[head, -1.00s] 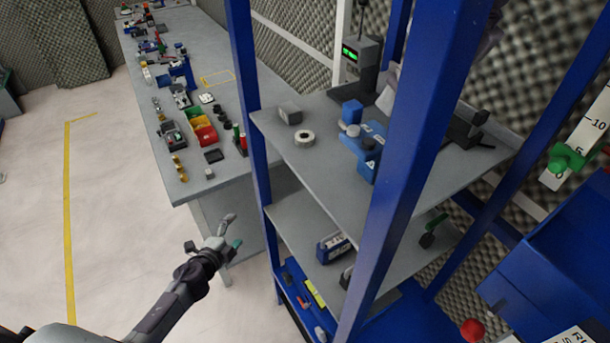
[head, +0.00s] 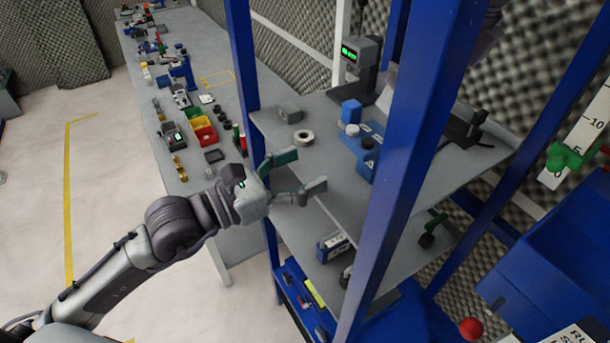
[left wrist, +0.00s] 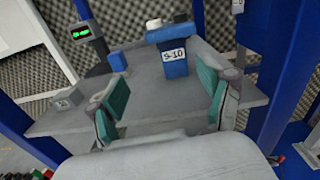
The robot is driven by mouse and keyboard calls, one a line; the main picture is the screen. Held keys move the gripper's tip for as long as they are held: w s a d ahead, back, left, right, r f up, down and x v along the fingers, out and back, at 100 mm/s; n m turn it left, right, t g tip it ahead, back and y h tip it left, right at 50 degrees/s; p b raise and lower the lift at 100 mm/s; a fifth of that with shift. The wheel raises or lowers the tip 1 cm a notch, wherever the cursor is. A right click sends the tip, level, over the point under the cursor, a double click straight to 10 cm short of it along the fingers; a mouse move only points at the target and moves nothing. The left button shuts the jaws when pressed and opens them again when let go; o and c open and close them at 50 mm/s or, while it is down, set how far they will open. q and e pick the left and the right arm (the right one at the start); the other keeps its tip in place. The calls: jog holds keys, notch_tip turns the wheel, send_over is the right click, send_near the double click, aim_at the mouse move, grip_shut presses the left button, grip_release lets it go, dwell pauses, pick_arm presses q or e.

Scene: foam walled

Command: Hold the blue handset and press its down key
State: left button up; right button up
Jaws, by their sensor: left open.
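My left gripper (head: 306,170) is open and empty at the front edge of the rack's upper shelf (head: 326,172). In the left wrist view its two teal-padded fingers (left wrist: 160,78) are spread wide, with the shelf beyond them. A small upright blue block (head: 351,111) stands on that shelf; it also shows in the left wrist view (left wrist: 117,61). Beside it is a blue holder (head: 366,168) labelled S-10, with a white round part and a dark round part on top; the label shows in the left wrist view (left wrist: 174,66). I cannot tell which blue piece is the handset, and no keys are readable.
A grey block (head: 289,113) and a white ring (head: 304,137) lie on the upper shelf. A device with a green display (head: 360,57) stands behind. Blue posts (head: 405,170) bound the rack. A blue-and-white box (head: 333,247) sits on the lower shelf.

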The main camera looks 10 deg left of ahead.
aim_at(373, 149)
pick_arm(q)
jog(key=shift+m, duration=0.5)
jog(key=x, duration=0.4)
jog(key=s+d+x, duration=0.1)
jog(key=x, duration=0.8)
jog(key=shift+d, duration=0.4)
pick_arm(e)
jog(key=shift+w, duration=0.1)
pick_arm(q)
jog(key=shift+c, duration=0.2)
jog(key=c, duration=1.3)
jog(key=shift+c, duration=0.4)
pick_arm(e)
grip_shut()
